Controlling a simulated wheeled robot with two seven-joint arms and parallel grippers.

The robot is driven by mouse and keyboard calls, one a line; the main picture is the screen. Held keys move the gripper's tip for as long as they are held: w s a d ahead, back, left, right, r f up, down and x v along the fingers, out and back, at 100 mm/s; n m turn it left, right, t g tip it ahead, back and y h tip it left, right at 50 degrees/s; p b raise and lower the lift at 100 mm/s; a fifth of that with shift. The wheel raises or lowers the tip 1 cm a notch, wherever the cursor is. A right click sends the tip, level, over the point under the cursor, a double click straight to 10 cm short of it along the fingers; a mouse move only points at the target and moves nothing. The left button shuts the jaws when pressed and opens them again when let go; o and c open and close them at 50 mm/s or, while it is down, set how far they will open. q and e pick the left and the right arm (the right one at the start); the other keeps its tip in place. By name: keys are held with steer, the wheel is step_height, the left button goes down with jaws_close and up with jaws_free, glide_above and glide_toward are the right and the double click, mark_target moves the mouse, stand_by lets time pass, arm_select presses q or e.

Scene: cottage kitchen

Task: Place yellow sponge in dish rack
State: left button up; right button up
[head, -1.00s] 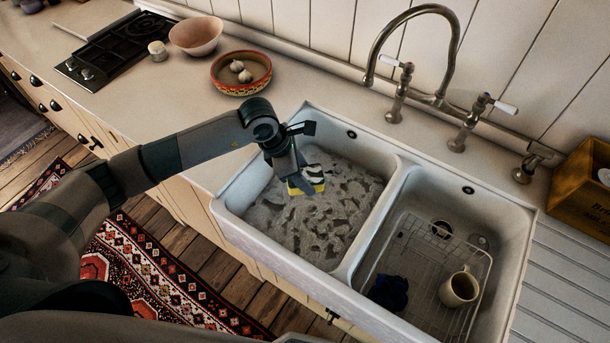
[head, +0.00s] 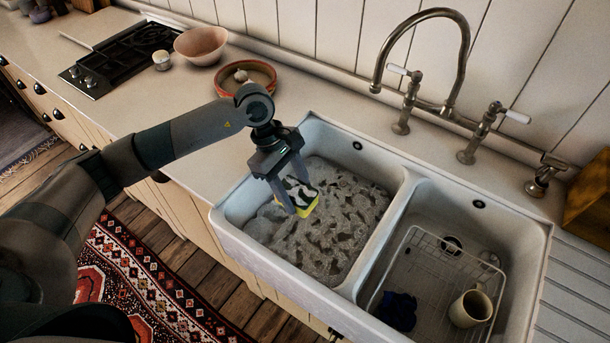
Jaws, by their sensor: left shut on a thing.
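The yellow sponge (head: 305,207), with a black-and-white patterned top, is between the fingers of my left gripper (head: 296,204). The gripper points down and is shut on it, over the left basin (head: 252,232), which is filled with grey, foamy water. I cannot tell whether the sponge touches the water. The wire dish rack (head: 412,237) stands in the right basin. It holds a cream mug (head: 470,308) and a dark blue item (head: 396,311). My right gripper is out of view.
A divider (head: 379,240) separates the two basins. A tall curved faucet (head: 462,50) with taps rises behind the sink. A patterned bowl (head: 246,91), a pink bowl (head: 201,46) and a hob (head: 122,55) are on the counter at left. A wooden box (head: 590,193) is at right.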

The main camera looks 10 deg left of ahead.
arm_select(q)
steer(key=s+a+r+m+g+y+b, duration=0.3)
steer(key=s+a+m+b, duration=0.3)
steer(key=m, duration=0.8)
steer(key=shift+s+a+r+y, duration=0.15)
steer(key=shift+a+r+y, duration=0.05)
steer(key=shift+r+y, duration=0.6)
steer(key=shift+d+r, duration=0.1)
